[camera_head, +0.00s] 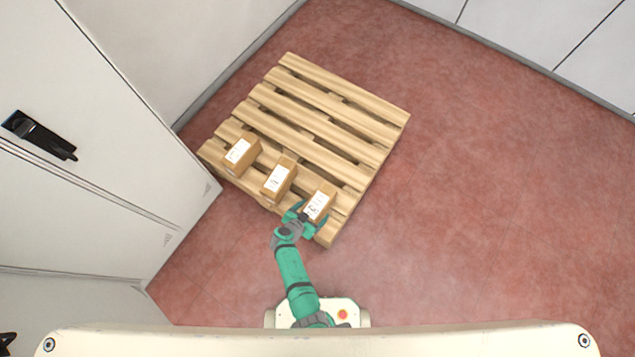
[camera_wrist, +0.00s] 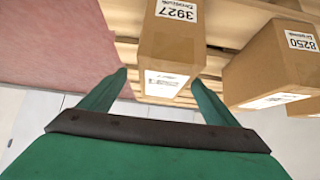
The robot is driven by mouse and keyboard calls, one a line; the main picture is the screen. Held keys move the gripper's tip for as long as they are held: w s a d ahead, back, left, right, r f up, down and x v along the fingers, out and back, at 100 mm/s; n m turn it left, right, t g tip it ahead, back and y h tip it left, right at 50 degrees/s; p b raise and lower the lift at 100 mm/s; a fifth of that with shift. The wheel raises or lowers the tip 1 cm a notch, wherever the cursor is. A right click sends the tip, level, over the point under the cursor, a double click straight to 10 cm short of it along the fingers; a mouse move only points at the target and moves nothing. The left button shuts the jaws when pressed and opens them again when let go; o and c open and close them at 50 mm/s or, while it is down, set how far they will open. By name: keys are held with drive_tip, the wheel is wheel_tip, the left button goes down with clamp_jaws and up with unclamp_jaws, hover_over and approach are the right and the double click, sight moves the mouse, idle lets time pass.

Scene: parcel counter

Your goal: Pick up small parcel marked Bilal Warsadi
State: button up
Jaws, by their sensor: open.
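Three small brown parcels with white labels stand in a row on the pallet. The right parcel (camera_head: 319,203) is at my gripper (camera_head: 307,220), which is open with its fingers near that parcel's sides. In the wrist view this parcel (camera_wrist: 172,45) carries a label reading 3927 and stands just beyond and between my open fingers (camera_wrist: 160,85). The middle parcel (camera_head: 279,179) also shows in the wrist view (camera_wrist: 275,65), with a label reading 8250. The left parcel (camera_head: 241,154) stands farther along the row. The names on the labels are too small to read.
A wooden pallet (camera_head: 325,118) lies on the red floor (camera_head: 460,200), with bare slats behind the parcels. A white cabinet with a black handle (camera_head: 40,135) stands close to the pallet's left corner. The floor to the right is clear.

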sight(318, 205)
drive_tip(key=shift+w+a+x, duration=0.1)
drive_tip(key=shift+w+x, duration=0.05)
drive_tip(key=shift+x, duration=0.75)
drive_tip(key=shift+w+a+x, duration=0.1)
drive_tip(key=shift+a+x, duration=0.05)
drive_tip(key=shift+x, duration=1.85)
drive_tip(key=shift+d, duration=0.1)
drive_tip(key=shift+c, duration=0.6)
drive_tip(key=c, duration=1.5)
